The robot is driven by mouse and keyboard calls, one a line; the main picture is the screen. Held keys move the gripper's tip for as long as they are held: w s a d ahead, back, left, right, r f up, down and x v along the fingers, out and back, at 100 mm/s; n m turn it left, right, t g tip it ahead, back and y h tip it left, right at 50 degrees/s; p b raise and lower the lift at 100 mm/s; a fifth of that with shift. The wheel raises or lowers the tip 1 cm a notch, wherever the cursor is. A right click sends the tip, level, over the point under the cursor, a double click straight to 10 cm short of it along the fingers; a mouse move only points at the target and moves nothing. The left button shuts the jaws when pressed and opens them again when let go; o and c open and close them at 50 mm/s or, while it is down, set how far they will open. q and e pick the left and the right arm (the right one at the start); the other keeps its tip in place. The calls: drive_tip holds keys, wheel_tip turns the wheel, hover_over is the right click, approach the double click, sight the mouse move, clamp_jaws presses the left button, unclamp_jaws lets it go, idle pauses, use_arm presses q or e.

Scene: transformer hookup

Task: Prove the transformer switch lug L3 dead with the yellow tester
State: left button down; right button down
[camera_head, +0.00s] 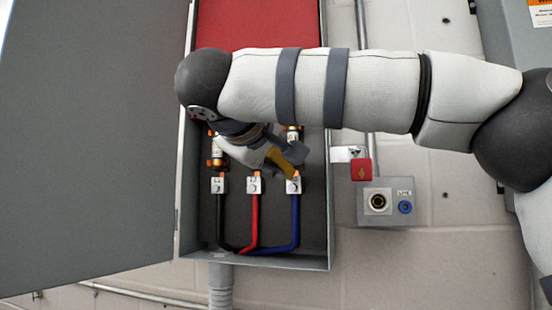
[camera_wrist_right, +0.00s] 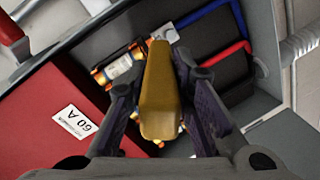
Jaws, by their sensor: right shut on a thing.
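The yellow tester (camera_wrist_right: 160,98) is held between the two fingers of my right gripper (camera_head: 284,156), which is shut on it. In the head view the tester (camera_head: 281,163) points down and right, its tip at the top of the rightmost lug (camera_head: 294,187), which has the blue cable. In the wrist view the tester's far end overlaps the edge of this lug (camera_wrist_right: 164,31). I cannot tell whether the tip touches the metal. The middle lug (camera_head: 254,186) has the red cable and the left lug (camera_head: 219,186) the black cable. My left gripper is not in view.
The grey switch box (camera_head: 325,225) stands open, its door (camera_head: 85,140) swung left. A red panel (camera_head: 262,22) covers its upper part. Fuses (camera_head: 215,152) sit above the lugs. Right of the box are a red tag (camera_head: 361,170) and a small grey box (camera_head: 390,216) with a blue socket.

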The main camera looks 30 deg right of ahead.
sight(268, 158)
drive_tip(key=shift+f+v, duration=0.25)
drive_tip(key=shift+v, duration=0.9)
drive_tip(key=shift+f+v, duration=0.25)
drive_tip(key=shift+v, duration=0.9)
drive_tip(key=shift+f+v, duration=0.2)
drive_tip(key=shift+v, duration=0.95)
drive_tip(key=shift+a, duration=0.1)
